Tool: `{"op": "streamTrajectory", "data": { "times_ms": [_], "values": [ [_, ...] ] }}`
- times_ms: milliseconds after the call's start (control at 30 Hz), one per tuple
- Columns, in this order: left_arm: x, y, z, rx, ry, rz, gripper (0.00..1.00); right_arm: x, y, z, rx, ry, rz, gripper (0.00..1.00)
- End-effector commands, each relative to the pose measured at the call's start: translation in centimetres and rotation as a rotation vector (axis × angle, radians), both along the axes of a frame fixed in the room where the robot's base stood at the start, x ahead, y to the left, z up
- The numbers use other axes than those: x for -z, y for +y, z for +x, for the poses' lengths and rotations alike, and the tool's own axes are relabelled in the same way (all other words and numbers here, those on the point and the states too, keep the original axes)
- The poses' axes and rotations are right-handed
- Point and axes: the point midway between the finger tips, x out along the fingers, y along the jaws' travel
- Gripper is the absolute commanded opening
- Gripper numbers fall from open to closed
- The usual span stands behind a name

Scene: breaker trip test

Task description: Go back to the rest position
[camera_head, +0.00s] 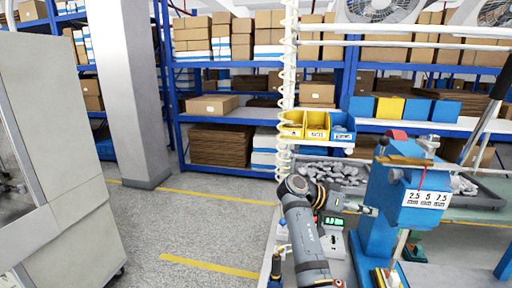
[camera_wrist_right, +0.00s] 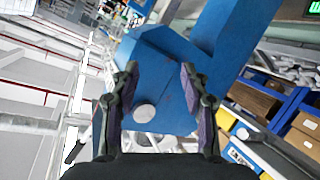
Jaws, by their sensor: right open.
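My right arm rises from the bottom of the head view and bends right at the elbow. My right gripper (camera_head: 368,210) is at the left side of a blue bench machine (camera_head: 409,203) with a label reading 2.5, 5 and 7.5. In the right wrist view the two fingers of my right gripper (camera_wrist_right: 158,70) are apart, with nothing held between them. A blue surface of the machine (camera_wrist_right: 163,90), with a pale round spot, fills the view beyond the fingers. Whether they touch it I cannot tell. My left gripper is not in view.
A small device with a green display (camera_head: 333,221) stands beside my right arm. Yellow and blue bins (camera_head: 317,125) and a grey tray of metal parts (camera_head: 335,172) lie behind. A grey cabinet (camera_head: 60,150) and pillar (camera_head: 128,90) stand left. Open floor (camera_head: 205,225) lies between cabinet and bench.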

Motion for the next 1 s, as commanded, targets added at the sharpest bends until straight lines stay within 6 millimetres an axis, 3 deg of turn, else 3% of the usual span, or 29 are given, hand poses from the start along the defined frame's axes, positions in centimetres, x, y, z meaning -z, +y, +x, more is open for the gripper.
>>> {"op": "streamTrajectory", "data": {
  "times_ms": [33,133,200,333,433,600,1000],
  "values": [
    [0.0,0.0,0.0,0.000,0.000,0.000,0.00,4.5,-1.1,-1.2,-0.032,0.055,0.065,0.46],
    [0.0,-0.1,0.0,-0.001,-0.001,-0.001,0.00,12.8,-2.7,-4.3,-0.132,0.157,0.212,0.46],
    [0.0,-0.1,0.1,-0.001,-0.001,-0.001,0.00,18.2,-3.2,-7.4,-0.225,0.224,0.316,0.46],
    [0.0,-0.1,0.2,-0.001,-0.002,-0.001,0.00,24.8,-2.6,-13.5,-0.423,0.320,0.470,0.46],
    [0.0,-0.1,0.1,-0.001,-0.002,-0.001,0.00,27.1,-1.4,-17.1,-0.557,0.367,0.548,0.46],
    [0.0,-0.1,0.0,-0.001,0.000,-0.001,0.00,28.6,0.9,-21.9,-0.736,0.420,0.638,0.46],
    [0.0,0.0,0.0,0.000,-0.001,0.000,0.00,28.2,7.0,-30.3,-1.077,0.496,0.796,0.46]
  ]
}}
